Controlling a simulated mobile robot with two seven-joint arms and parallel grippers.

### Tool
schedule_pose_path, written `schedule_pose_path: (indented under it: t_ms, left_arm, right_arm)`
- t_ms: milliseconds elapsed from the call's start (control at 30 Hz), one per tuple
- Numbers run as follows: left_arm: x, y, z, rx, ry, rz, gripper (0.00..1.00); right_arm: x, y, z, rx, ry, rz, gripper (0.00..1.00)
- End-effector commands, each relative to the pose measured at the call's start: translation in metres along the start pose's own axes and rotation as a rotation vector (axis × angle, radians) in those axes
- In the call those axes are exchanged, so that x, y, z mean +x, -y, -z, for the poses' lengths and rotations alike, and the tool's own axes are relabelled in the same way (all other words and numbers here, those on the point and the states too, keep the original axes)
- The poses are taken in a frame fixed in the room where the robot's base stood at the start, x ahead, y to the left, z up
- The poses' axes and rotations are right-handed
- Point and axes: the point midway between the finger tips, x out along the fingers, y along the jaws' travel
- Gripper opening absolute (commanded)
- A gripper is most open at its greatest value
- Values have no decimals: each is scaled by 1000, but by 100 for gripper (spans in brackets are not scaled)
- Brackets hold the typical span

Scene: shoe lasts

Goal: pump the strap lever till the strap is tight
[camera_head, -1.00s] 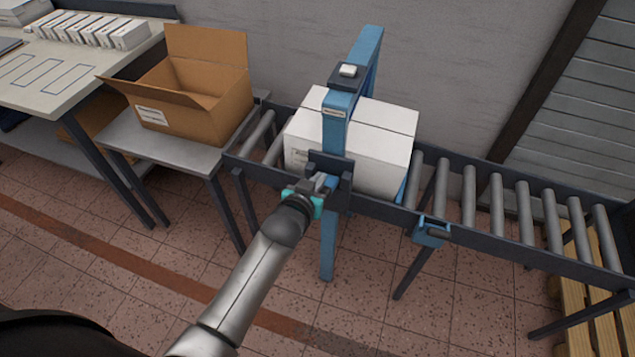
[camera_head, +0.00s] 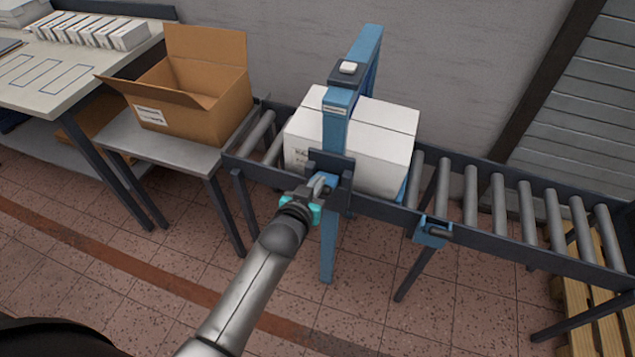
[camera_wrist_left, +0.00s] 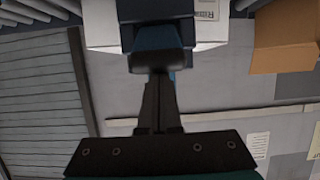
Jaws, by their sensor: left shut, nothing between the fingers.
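A white box (camera_head: 383,145) stands on the roller conveyor inside a blue strapping frame (camera_head: 335,125). A dark bracket with a blue part, seemingly the strap lever (camera_head: 327,179), sits on the frame's near post. In the left wrist view a dark blue, rounded lever end (camera_wrist_left: 157,40) is right at the fingertips. My left gripper (camera_head: 320,186) is shut and empty, its tips at or just in front of this lever; I cannot tell if they touch. The strap is not clearly visible, so its tightness cannot be told. My right gripper is not in view.
An open cardboard box (camera_head: 195,95) stands on a grey side table (camera_head: 165,150) left of the conveyor. A small blue unit (camera_head: 432,232) hangs on the conveyor's front rail. The rollers (camera_head: 500,205) to the right are empty. A wooden pallet (camera_head: 600,325) lies at lower right.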

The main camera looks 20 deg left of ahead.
Motion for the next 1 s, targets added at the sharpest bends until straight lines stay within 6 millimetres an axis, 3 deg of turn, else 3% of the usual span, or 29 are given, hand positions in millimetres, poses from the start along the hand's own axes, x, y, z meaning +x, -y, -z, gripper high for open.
schedule_pose_path:
  t_ms: [467, 767, 1000]
  left_arm:
    - [3, 0, -10, -1, -67, 0, 0]
    - [4, 0, -24, -1, -182, 0, 0]
    - [4, 0, -36, -1, -401, 1, 0]
  right_arm:
    - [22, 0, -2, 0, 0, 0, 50]
    - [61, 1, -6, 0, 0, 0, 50]
    - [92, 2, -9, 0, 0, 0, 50]
